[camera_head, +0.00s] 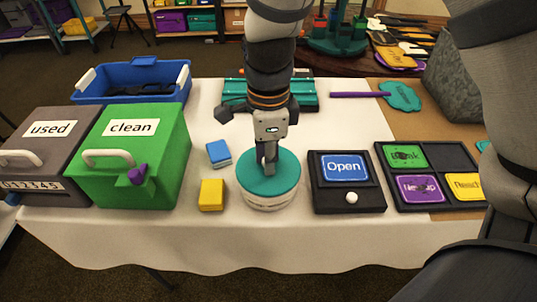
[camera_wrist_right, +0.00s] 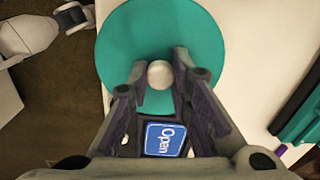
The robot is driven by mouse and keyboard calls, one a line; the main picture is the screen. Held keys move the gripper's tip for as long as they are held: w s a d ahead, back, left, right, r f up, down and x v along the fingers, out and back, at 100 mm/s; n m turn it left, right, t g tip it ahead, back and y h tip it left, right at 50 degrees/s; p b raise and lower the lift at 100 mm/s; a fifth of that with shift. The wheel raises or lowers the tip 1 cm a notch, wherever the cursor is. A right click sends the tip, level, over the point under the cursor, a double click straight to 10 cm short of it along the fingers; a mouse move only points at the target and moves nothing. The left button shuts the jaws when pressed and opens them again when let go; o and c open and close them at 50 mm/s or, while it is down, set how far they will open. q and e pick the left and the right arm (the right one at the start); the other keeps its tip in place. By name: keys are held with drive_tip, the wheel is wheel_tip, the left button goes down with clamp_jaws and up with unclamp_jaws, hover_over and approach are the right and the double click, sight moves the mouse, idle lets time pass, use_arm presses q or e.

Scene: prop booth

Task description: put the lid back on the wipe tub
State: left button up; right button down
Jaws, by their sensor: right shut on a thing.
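The wipe tub (camera_head: 268,202) is a white round tub on the white table. Its teal round lid (camera_head: 253,178) is level at the top of the tub; I cannot tell whether it is fully seated. The lid (camera_wrist_right: 200,50) fills the upper middle of the right wrist view. My right gripper (camera_head: 268,164) points straight down at the lid's centre. In the wrist view, my right gripper (camera_wrist_right: 160,76) is shut on the lid's white knob (camera_wrist_right: 159,74). My left gripper (camera_wrist_right: 72,17) seems to show small at the wrist view's upper left, its jaws unclear.
A black stand with a blue Open card (camera_head: 344,167) is close right of the tub. A yellow block (camera_head: 212,195) and blue block (camera_head: 218,153) lie left, beside the green clean box (camera_head: 115,190). A teal item (camera_head: 305,95) lies behind. The table's front strip is clear.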

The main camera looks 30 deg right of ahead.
idle(0.3)
drive_tip(key=c, duration=0.9)
unclamp_jaws()
drive_tip(key=shift+r, duration=3.7)
clamp_jaws()
drive_tip(key=shift+f, duration=0.15)
drive_tip(key=shift+f+b, duration=0.3)
drive_tip(key=shift+f, duration=2.65)
